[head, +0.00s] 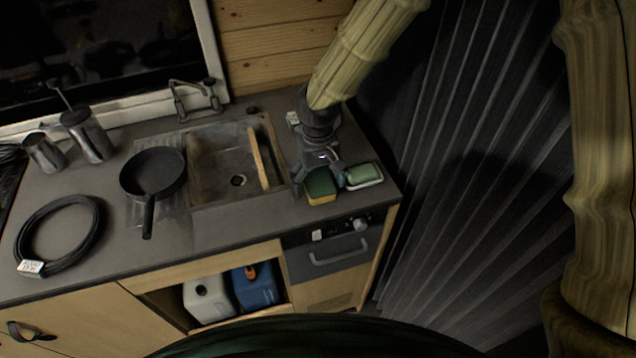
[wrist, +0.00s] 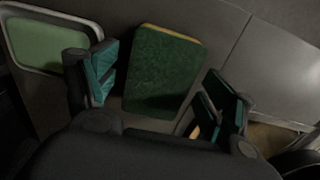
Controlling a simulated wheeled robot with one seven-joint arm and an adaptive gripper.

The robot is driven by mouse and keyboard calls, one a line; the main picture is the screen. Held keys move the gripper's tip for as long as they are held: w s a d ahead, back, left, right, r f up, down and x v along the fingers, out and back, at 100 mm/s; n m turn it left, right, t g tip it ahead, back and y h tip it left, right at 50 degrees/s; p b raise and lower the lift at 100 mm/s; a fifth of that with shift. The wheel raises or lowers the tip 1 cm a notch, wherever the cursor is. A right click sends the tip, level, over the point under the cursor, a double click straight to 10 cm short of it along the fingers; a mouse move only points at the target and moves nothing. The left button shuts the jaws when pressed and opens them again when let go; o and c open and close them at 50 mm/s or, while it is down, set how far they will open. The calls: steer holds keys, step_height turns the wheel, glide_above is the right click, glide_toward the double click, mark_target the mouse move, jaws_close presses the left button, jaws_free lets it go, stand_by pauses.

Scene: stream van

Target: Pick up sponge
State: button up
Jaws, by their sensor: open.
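The sponge (head: 321,186) is green on top with a yellow layer below. It lies on the counter (head: 235,217) right of the sink, near the front edge. In the wrist view the sponge (wrist: 163,70) lies between the two fingers of my gripper (wrist: 160,95), with a visible gap on each side. My gripper (head: 318,178) is open and points down over the sponge in the head view, where its fingers are partly hard to make out.
A soap in a pale dish (head: 363,176) sits just right of the sponge; the dish also shows in the wrist view (wrist: 47,42). The sink (head: 215,172) with a wooden board (head: 259,158), a pan (head: 153,174) and a coiled cable (head: 60,235) are to the left. A pleated curtain hangs at the right.

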mark_target(318, 181)
steer(key=shift+w+f, duration=0.1)
steer(key=shift+w, duration=0.05)
steer(key=c, duration=0.8)
steer(key=shift+o, duration=0.2)
steer(key=shift+r+b, duration=0.35)
steer(key=shift+r, duration=0.45)
step_height(318, 181, up, 2)
steer(key=shift+b, duration=0.5)
steer(key=s+a+r+b, duration=0.1)
steer(key=s+a+b, duration=0.2)
steer(key=s, duration=1.1)
steer(key=a, duration=0.3)
steer(key=shift+s+a+r+b, duration=0.2)
steer(key=shift+s+r+b, duration=0.1)
steer(key=shift+s, duration=0.1)
